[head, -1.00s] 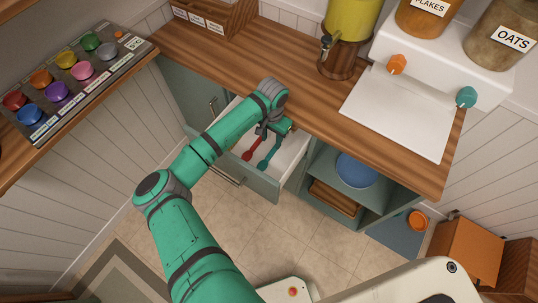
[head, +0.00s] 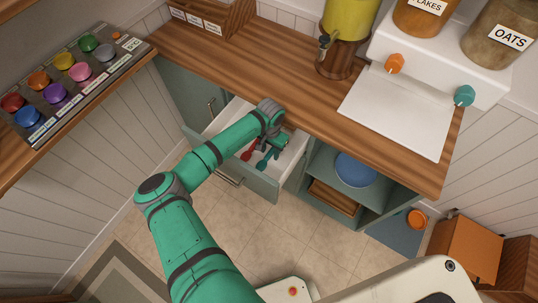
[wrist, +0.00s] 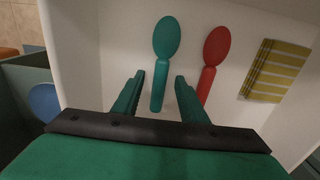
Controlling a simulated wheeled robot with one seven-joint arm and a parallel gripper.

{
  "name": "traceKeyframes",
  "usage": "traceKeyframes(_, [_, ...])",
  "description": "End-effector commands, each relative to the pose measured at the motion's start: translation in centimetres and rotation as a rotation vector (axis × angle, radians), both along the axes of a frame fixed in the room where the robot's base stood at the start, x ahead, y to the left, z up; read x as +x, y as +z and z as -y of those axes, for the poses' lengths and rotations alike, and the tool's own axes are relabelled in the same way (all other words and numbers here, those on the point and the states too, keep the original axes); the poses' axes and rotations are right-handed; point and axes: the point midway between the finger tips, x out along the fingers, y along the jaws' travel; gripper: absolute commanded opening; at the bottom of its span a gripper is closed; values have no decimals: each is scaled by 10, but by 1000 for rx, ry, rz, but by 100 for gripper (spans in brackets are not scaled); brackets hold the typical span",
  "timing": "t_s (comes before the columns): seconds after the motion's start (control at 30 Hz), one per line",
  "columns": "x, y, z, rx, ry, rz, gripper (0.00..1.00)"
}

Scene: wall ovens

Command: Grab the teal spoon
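The teal spoon (wrist: 164,55) lies in the open white drawer (wrist: 90,40), its bowl pointing up in the wrist view. Its handle runs down between the two fingers of my gripper (wrist: 158,82), which is open, with a gap on both sides of the handle. A red spoon (wrist: 213,55) lies just right of it in the wrist view, close to the right finger. In the head view the bowl of the teal spoon (head: 262,165) shows below my gripper (head: 272,150), and the arm covers part of the drawer.
A yellow striped cloth (wrist: 272,70) lies in the drawer beside the red spoon. The wooden counter (head: 285,75) overhangs behind. An open shelf with a blue bowl (head: 355,168) stands right of the drawer.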

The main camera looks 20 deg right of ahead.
Motion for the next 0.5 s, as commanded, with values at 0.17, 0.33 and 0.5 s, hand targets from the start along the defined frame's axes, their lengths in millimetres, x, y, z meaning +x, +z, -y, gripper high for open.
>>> traceKeyframes(0.17, [0, 0, 0, 0, 0, 0, 3])
traceKeyframes(0.33, [0, 0, 0, 0, 0, 0, 0])
traceKeyframes(0.5, [0, 1, 0, 0, 0, 0, 0])
